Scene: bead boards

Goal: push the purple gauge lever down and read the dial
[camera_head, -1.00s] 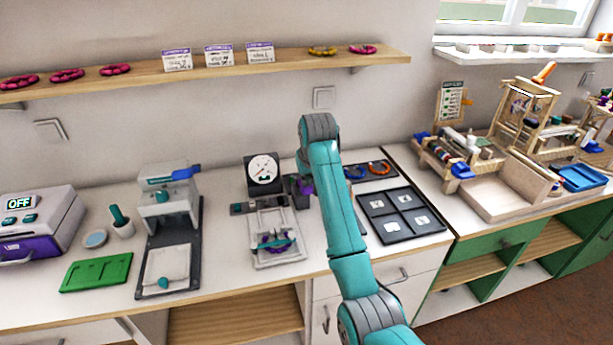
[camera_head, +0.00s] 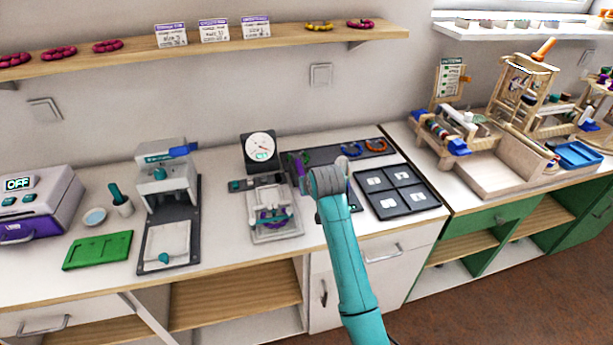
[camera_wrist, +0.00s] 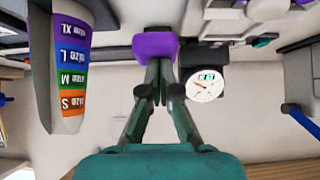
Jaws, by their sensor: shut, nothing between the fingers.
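The gauge's round white dial (camera_head: 261,147) sits on a dark block at the back of the counter; its needle and a small green readout also show in the wrist view (camera_wrist: 205,86). The purple lever (camera_wrist: 155,45) shows as a purple block in the wrist view, right at my fingertips. My gripper (camera_wrist: 158,68) is shut and empty, its fingers together against or very near the lever; I cannot tell if they touch. In the head view my wrist hides most of the fingers, right of the gauge. A purple beaded ring (camera_head: 273,216) lies in the gauge's front fixture.
A white press (camera_head: 165,180) and a green tray (camera_head: 97,250) stand to the left. A dark tray with compartments (camera_head: 396,190) lies right of my arm. A cone with coloured size bands (camera_wrist: 72,75) is close beside my gripper in the wrist view. A shelf (camera_head: 200,46) runs above.

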